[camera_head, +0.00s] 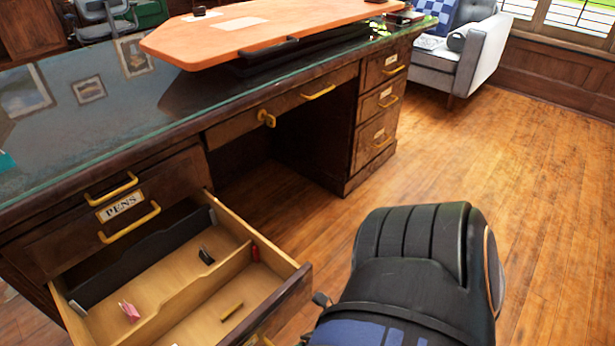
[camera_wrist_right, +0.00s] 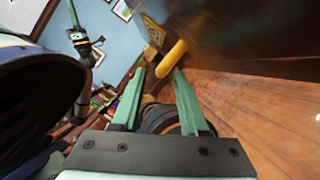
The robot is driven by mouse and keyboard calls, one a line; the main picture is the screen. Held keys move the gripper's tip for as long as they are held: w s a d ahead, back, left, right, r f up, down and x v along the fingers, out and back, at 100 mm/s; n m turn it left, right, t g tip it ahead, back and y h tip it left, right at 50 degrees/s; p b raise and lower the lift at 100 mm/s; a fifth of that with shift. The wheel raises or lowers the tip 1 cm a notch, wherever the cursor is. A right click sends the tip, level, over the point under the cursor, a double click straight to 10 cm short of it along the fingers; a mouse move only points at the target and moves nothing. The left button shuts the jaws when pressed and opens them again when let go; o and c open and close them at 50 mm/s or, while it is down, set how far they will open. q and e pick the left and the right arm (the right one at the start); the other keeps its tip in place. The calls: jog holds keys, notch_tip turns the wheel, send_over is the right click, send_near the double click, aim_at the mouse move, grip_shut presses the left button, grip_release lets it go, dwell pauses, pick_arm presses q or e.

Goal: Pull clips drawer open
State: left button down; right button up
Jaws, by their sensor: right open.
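A drawer (camera_head: 190,297) in the desk's left pedestal stands pulled out in the head view, below the shut drawer labelled PENS (camera_head: 121,205). It holds a few small items, among them a pink one and a yellow one. Its front label is not visible, so I cannot read whether it says clips. My right gripper (camera_wrist_right: 158,76) is open in the right wrist view, its green fingertips close to a yellow handle (camera_wrist_right: 172,58); I cannot tell whether they touch. In the head view my right arm mostly hides this gripper. A black and green part (camera_wrist_right: 80,38) may be my left gripper.
The glass-topped desk (camera_head: 90,130) carries an orange board (camera_head: 255,25). A kneehole and more shut drawers (camera_head: 378,133) with yellow handles lie to the right. A grey armchair (camera_head: 455,55) stands behind. The wooden floor (camera_head: 540,180) at right is clear.

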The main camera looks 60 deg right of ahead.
jog(key=v, duration=0.8)
jog(key=shift+s+d+b, duration=0.15)
jog(key=shift+b, duration=0.3)
